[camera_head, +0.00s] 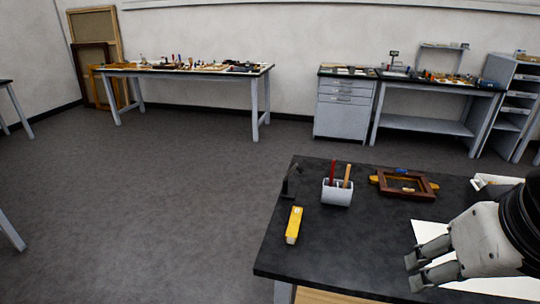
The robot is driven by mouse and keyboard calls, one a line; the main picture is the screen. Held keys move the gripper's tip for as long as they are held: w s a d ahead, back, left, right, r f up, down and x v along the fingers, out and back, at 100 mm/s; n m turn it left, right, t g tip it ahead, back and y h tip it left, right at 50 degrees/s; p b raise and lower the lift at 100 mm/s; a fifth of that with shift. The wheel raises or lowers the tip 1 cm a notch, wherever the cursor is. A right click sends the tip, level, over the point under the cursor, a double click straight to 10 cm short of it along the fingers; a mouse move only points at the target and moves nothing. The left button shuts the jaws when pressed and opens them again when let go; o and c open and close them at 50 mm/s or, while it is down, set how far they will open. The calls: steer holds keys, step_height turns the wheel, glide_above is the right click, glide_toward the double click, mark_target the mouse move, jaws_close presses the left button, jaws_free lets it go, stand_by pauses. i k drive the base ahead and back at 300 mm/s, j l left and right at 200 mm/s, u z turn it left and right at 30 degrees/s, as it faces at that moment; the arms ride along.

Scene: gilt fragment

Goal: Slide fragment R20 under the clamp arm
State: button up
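A yellow, gilt-looking bar (293,225) with a small pale label lies on the black tabletop near its left edge. It may be fragment R20, but I cannot read the label. A small dark upright device with an arm (290,181) stands behind the bar at the table's left edge. It may be the clamp, but its details are too dark to tell. The bar lies in front of it, apart from it. My gripper (415,272) is at the right, over a white sheet, well away from the bar. Its fingers are apart with nothing visible between them.
A white holder (337,192) with red and orange-handled tools stands right of the dark device. A brown wooden frame (404,184) lies further right. A white sheet (432,232) lies under my gripper. The black tabletop (345,246) is clear between bar and sheet.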

mark_target(291, 234)
steer(key=i+j+u, duration=0.15)
steer(key=i+j, duration=0.15)
steer(key=l+u, duration=0.5)
steer(key=l, duration=0.4)
steer(key=j+z, duration=0.35)
steer(key=j, duration=0.35)
steer(key=j+z, duration=0.3)
steer(key=j, duration=0.35)
steer(key=k+j+z, duration=0.1)
steer(key=j+z, duration=0.25)
steer(key=j, duration=0.35)
